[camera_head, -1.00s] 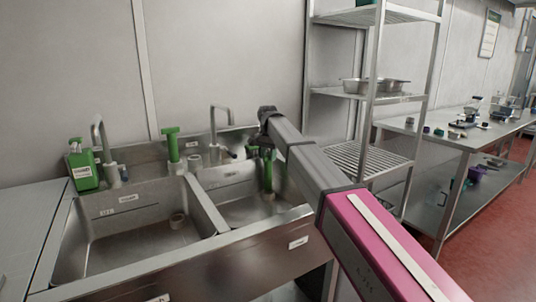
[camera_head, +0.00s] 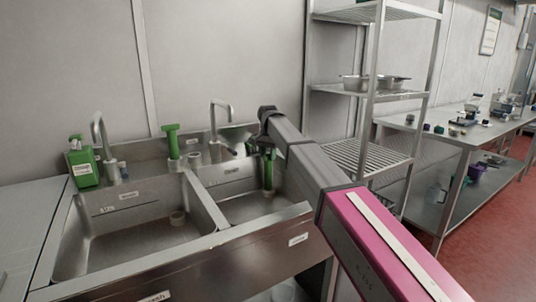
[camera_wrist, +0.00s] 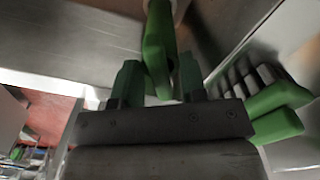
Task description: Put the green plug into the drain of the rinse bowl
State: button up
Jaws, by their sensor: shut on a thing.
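The green plug (camera_head: 268,176) is an upright, slim green piece inside the right-hand bowl (camera_head: 232,207), which I take as the rinse bowl. My gripper (camera_head: 264,153) reaches down over that bowl from the right and is shut on the plug's upper part. In the wrist view the plug (camera_wrist: 158,52) runs between the two fingers of my gripper (camera_wrist: 158,84) toward a pale round edge at the top. This may be the drain, but I cannot tell whether the plug touches it. In the head view the bowl's drain is hidden.
A second green plug-like piece (camera_head: 172,142), a faucet (camera_head: 222,120) and a green bottle (camera_head: 84,165) stand along the back ledge. A metal shelf rack (camera_head: 368,95) stands close right of my arm.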

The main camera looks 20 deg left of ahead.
jog(key=shift+f, duration=1.45)
jog(key=o, duration=1.6)
jog(key=shift+a+r, duration=0.1)
jog(key=shift+r, duration=0.05)
jog(key=shift+w+r, duration=0.1)
jog(key=shift+r, duration=3.25)
